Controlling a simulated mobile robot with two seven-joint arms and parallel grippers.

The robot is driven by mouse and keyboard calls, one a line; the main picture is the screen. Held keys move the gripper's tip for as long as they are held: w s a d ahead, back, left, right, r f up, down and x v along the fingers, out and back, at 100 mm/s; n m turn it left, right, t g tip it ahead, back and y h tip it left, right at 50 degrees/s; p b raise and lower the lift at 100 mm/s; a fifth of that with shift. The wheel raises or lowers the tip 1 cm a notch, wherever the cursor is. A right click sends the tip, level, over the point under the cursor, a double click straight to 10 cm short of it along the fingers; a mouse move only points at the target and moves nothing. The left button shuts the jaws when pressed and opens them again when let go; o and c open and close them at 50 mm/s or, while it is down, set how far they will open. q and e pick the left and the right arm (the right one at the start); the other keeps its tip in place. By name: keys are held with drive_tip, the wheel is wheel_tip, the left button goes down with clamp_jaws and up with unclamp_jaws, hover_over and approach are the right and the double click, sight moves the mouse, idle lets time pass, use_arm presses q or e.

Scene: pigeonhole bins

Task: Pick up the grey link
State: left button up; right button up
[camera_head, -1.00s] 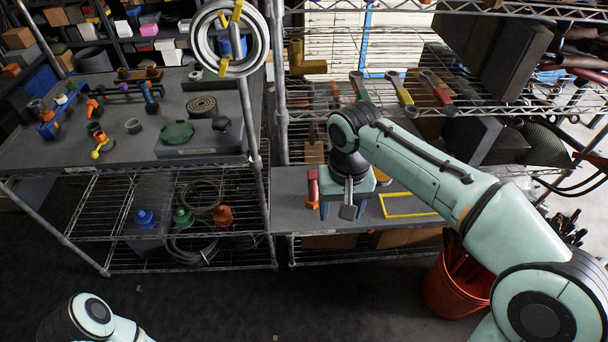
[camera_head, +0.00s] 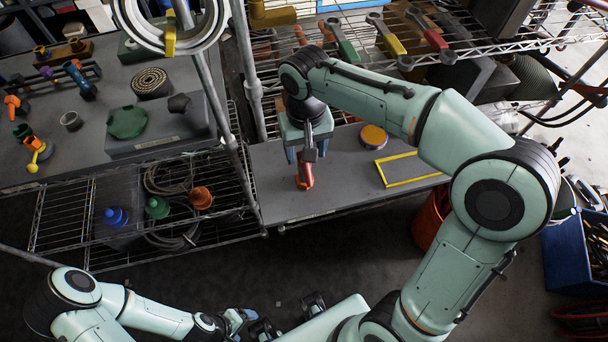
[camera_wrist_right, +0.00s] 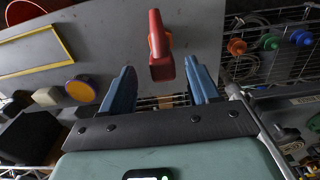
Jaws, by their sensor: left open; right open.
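I cannot pick out a grey link with certainty in either view. My right gripper (camera_head: 308,152) points down over the grey shelf board in the middle. Its blue fingers are open and empty in the right wrist view (camera_wrist_right: 162,80). A red piece (camera_head: 305,176) lies on the board just past the fingers. In the wrist view the red piece (camera_wrist_right: 160,50) shows ahead of the gap between the fingers, with an orange part behind it. My left gripper (camera_head: 240,318) is open, low in the head view over the floor, far from the shelves.
The board (camera_head: 280,200) also holds a yellow frame (camera_head: 385,180) and a purple-and-yellow disc (camera_head: 373,137). A wire shelf above holds green, yellow and red tools (camera_head: 386,36). A metal post (camera_head: 250,80) stands left of my right gripper.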

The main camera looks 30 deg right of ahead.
drive_tip(key=shift+w+f, duration=0.15)
drive_tip(key=shift+f, duration=1.45)
drive_tip(key=shift+w+f, duration=0.1)
drive_tip(key=shift+f, duration=1.45)
clamp_jaws()
